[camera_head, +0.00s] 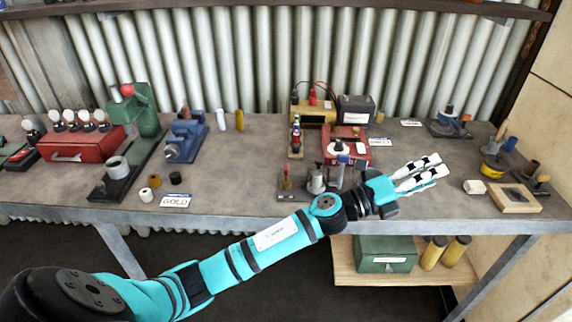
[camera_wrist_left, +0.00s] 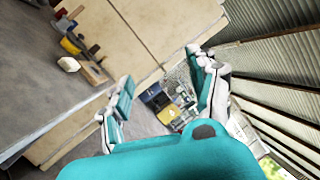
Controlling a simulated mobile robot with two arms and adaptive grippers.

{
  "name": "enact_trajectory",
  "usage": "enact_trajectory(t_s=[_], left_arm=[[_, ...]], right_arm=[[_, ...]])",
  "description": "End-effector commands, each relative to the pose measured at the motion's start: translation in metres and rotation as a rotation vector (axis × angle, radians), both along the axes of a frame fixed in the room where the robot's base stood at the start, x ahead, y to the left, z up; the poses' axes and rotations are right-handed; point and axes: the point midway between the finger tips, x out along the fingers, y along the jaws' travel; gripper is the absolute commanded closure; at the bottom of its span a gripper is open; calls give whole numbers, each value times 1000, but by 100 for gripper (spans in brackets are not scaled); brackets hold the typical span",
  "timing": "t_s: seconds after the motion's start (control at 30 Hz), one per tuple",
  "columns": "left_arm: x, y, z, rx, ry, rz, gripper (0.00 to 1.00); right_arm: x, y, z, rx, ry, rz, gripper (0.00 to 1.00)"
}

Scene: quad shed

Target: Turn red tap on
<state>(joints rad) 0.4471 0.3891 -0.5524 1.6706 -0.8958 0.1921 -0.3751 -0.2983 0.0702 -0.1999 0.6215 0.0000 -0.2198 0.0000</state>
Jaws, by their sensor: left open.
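My left gripper (camera_head: 440,167) is over the right part of the bench in the head view, its white and teal fingers apart and empty. In the left wrist view my left gripper (camera_wrist_left: 160,66) is also open, with nothing between its fingers. A small upright fitting with a reddish top (camera_head: 286,178) stands near the bench's front edge, left of my wrist. It may be the red tap, but it is too small to be sure. Beside it are a silver fitting (camera_head: 316,181) and a blue-topped one (camera_head: 338,160). My gripper is apart from all three. My right gripper is not in view.
The grey bench (camera_head: 240,180) carries a red box (camera_head: 84,144), a green press (camera_head: 145,115), a blue vice (camera_head: 184,141) and a wooden tray (camera_head: 513,198). A white block (camera_head: 475,187) lies near the gripper. A corrugated wall (camera_head: 230,60) stands behind.

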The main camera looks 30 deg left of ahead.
Motion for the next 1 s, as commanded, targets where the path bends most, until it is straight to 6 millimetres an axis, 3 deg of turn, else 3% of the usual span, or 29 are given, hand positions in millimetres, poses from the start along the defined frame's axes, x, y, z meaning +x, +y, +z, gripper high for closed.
enact_trajectory(t_s=[0.03,0.13,0.27,0.37,0.47,0.6,0.7,0.83,1.0], left_arm=[[3,-12,10,147,-110,-76,40],[3,-27,8,461,-293,-240,40],[12,-6,-10,887,-441,-439,40],[23,44,-22,1213,-470,-583,40],[33,118,-19,1515,-411,-717,40],[27,228,12,1817,-212,-870,40],[11,286,40,1927,-60,-943,40],[-5,325,62,1981,71,-996,40],[-11,335,58,1991,108,-1016,40]], right_arm=[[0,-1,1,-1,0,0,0],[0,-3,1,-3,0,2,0],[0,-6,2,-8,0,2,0],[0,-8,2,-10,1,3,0],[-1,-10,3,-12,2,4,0],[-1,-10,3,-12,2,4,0],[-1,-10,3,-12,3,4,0],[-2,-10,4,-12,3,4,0],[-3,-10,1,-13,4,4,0]])
